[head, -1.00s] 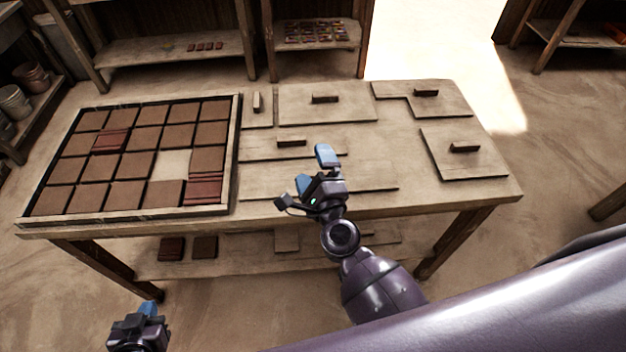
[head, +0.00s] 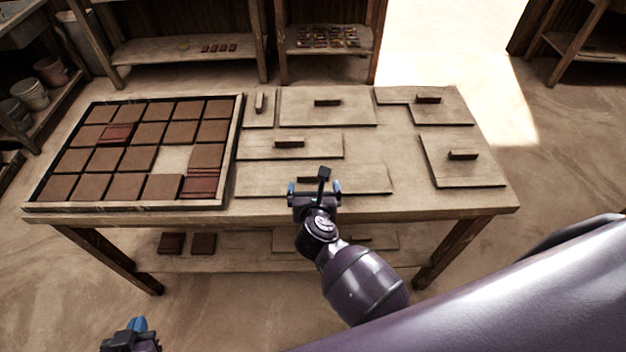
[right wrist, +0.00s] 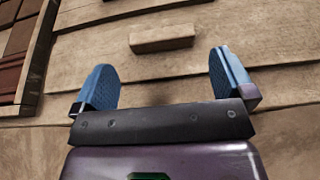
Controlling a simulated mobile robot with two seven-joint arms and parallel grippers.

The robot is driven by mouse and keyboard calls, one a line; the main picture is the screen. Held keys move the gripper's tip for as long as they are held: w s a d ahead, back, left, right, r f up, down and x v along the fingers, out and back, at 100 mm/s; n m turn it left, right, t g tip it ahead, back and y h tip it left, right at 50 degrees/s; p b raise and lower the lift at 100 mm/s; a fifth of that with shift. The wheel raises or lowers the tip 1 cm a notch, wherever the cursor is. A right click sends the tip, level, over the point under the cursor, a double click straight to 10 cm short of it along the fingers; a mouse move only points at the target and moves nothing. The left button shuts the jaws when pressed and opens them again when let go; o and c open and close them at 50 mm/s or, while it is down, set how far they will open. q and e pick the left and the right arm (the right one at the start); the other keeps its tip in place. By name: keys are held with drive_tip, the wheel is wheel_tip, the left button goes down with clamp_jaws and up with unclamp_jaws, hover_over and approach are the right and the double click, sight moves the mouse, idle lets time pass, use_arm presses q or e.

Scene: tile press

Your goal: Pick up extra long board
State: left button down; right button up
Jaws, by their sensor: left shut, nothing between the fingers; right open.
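The longest board (head: 365,181) lies flat along the table's front, right of the tiled tray. Its dark block handle (head: 307,180) is partly hidden behind my right gripper (head: 315,187) in the head view. In the right wrist view, the handle (right wrist: 162,38) shows whole, ahead of and between the open blue fingers of my right gripper (right wrist: 163,72), apart from them. The fingers are empty. My left gripper (head: 135,326) is low at the bottom left, shut and empty, away from the table.
A framed tray (head: 238,150) of brown tiles fills the table's left side. Other boards with block handles lie behind and right: a shorter one (head: 265,149), a wide one (head: 350,113), a square one (head: 470,173), a notched one (head: 455,113) and a narrow one (head: 262,119).

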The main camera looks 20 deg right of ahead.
sight(313, 174)
drive_tip(key=shift+x, duration=3.45)
drive_tip(key=c, duration=0.9)
drive_tip(key=shift+r, duration=0.2)
drive_tip(key=shift+c, duration=0.2)
